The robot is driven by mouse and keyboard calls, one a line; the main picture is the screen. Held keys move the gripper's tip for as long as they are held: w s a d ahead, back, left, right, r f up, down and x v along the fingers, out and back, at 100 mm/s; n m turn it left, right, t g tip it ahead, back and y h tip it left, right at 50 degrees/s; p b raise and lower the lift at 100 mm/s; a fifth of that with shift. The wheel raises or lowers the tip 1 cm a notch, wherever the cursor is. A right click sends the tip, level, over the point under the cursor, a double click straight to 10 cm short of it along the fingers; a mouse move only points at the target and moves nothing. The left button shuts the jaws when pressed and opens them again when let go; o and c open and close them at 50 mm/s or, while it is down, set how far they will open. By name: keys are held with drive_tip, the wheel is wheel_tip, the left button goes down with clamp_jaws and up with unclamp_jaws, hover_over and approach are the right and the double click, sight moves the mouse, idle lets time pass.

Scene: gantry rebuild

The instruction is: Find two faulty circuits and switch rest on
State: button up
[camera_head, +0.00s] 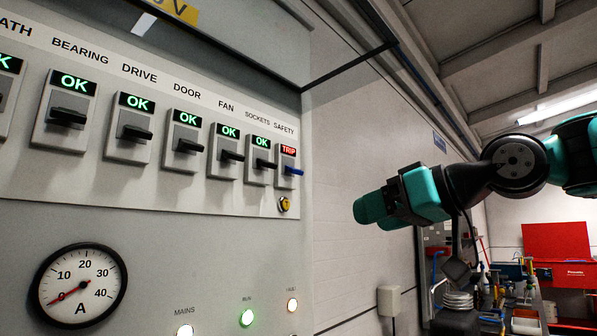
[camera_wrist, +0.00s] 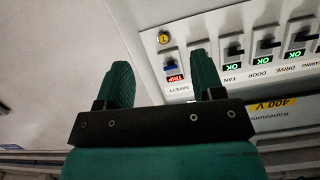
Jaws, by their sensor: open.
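In the head view a grey panel (camera_head: 190,250) holds a row of breakers. BEARING (camera_head: 68,109), DRIVE (camera_head: 132,130), DOOR (camera_head: 185,142), FAN (camera_head: 227,152) and SOCKETS (camera_head: 261,160) have black levers and green OK displays. A partly cut-off breaker at far left also reads OK. The SAFETY breaker (camera_head: 289,168) has a blue lever and a red TRIP display. My gripper (camera_head: 372,210) is open and empty, right of the panel. In the wrist view the SAFETY breaker (camera_wrist: 171,72) shows between the fingers (camera_wrist: 162,72); the right finger hides SOCKETS.
An ammeter (camera_head: 80,286) reads near zero. A yellow round fitting (camera_head: 284,204) sits below SAFETY. A bar juts out above the panel. A red toolbox (camera_head: 560,260) stands far right.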

drive_tip(key=n+t+y, duration=0.1)
drive_tip(key=t+y, duration=0.1)
approach(298, 170)
drive_tip(key=p+x, duration=0.5)
drive_tip(key=x, duration=0.4)
drive_tip(key=shift+w+p, duration=0.15)
drive_tip(key=shift+p, duration=0.15)
drive_tip(key=shift+d, duration=0.1)
drive_tip(key=shift+r, duration=0.1)
drive_tip(key=c, duration=0.9)
